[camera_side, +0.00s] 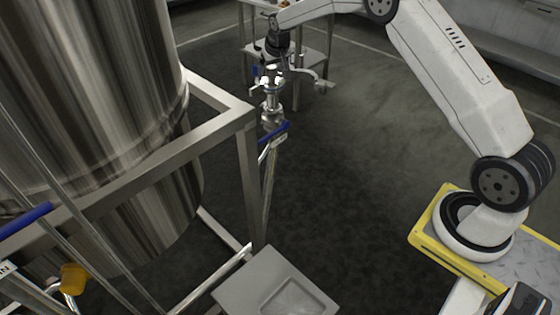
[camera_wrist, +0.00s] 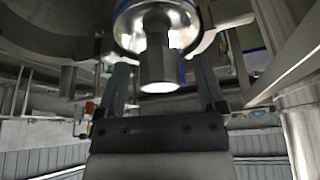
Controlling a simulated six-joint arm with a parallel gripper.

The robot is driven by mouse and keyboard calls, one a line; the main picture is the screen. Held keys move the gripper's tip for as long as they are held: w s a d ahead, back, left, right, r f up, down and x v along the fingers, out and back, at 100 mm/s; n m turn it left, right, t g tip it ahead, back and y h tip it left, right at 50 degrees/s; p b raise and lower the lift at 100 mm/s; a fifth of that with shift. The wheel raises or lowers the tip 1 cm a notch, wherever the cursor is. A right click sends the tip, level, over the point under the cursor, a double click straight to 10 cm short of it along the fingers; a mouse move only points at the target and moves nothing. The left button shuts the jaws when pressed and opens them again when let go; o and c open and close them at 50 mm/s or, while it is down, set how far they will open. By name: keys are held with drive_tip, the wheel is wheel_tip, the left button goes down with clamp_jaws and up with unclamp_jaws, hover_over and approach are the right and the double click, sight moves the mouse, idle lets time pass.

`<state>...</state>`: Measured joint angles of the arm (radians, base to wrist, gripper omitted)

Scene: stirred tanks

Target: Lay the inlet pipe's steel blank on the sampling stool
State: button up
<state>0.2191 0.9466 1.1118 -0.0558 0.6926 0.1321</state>
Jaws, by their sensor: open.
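My gripper (camera_side: 275,58) is in the side view at the top centre, pointing down just above the pipe fitting (camera_side: 271,88) beside the tank frame. In the wrist view its two dark fingers (camera_wrist: 160,68) are apart, one on each side of a short steel stem. The stem sits below a round steel disc, which I take to be the blank (camera_wrist: 158,50). Whether the fingers touch the stem cannot be told. In the side view the blank is small and partly hidden by the gripper. A grey stool top with a shallow recess (camera_side: 243,287), probably the sampling stool, stands at the bottom centre.
A big steel tank (camera_side: 85,90) and its square-tube frame (camera_side: 249,170) fill the left. Blue valve handles (camera_side: 274,133) stick out near the pipe. A small steel table (camera_side: 312,55) stands behind the gripper. Open floor lies between the frame and my base.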

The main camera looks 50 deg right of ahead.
idle(0.4)
clamp_jaws()
drive_tip(key=shift+r, duration=0.2)
drive_tip(key=shift+r, duration=0.5)
wheel_tip(320, 180, up, 2)
drive_tip(key=s+a+r, duration=0.2)
drive_tip(key=s+r, duration=0.7)
drive_tip(key=s, duration=0.4)
drive_tip(key=shift+s+a+r, duration=0.35)
